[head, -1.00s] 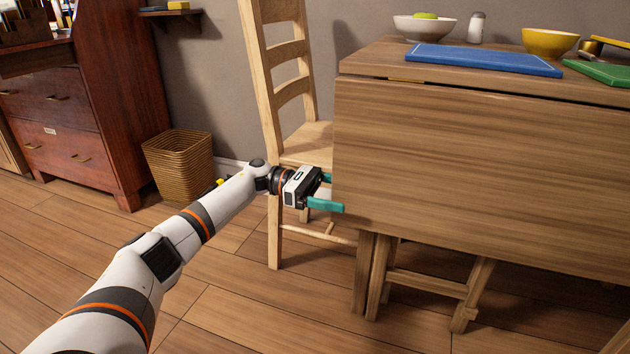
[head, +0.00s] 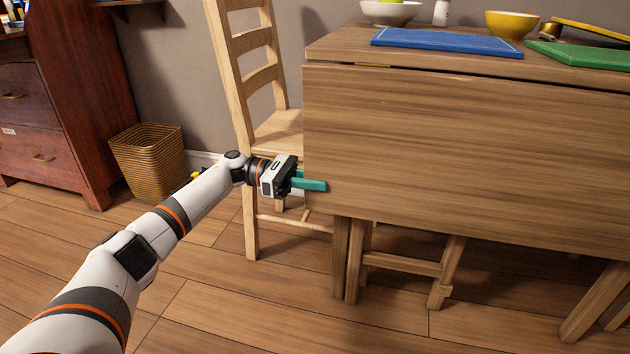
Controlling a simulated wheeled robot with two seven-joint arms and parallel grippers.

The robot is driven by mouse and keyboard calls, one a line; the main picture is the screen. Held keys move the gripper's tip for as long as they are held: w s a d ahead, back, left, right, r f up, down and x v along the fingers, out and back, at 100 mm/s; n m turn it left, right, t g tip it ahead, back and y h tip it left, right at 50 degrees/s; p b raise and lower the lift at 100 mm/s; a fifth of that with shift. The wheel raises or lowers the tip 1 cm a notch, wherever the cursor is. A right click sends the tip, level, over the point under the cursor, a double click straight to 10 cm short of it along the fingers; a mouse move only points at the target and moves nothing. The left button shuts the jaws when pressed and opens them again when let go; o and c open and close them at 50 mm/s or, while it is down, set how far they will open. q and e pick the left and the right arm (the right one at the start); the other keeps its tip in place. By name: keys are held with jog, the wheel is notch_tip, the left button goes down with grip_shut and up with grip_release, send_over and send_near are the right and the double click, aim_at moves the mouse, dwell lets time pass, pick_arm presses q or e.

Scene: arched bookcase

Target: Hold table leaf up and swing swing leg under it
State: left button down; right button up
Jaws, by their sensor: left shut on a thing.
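The wooden table leaf (head: 460,150) hangs down along the near side of the table, facing me. My left gripper (head: 313,185), with teal fingers, is shut on the leaf's left edge near its lower corner. One finger lies across the leaf's front face; the other is mostly hidden. Below the leaf, two upright legs (head: 341,258) stand close together at the left, with a low rail (head: 402,264) running to another leg (head: 446,272). I cannot tell which of these is the swing leg; their upper parts are hidden behind the leaf. My right gripper is not in view.
The tabletop holds a blue board (head: 446,40), a green board (head: 580,54), a yellow bowl (head: 511,24) and a white bowl (head: 391,12). A wooden chair (head: 248,75) stands behind my gripper. A wicker basket (head: 150,165) is by the wall. The near floor is clear.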

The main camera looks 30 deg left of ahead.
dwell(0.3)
pick_arm(q)
jog(key=shift+s+d+r+n, duration=1.1)
jog(key=shift+s+r+n, duration=1.1)
jog(key=shift+s, duration=1.95)
jog(key=shift+s+d+r+n, duration=1.05)
jog(key=shift+s+r+n, duration=1.15)
jog(key=shift+s, duration=1.95)
jog(key=s+r+n, duration=0.2)
jog(key=r+n, duration=0.3)
jog(key=r, duration=0.4)
jog(key=s+d+r+n, duration=0.1)
jog(key=s+r+n, duration=0.2)
jog(key=r, duration=0.6)
jog(key=shift+s+d+r+n, duration=0.15)
jog(key=shift+s+d+n, duration=0.15)
jog(key=shift+n, duration=0.6)
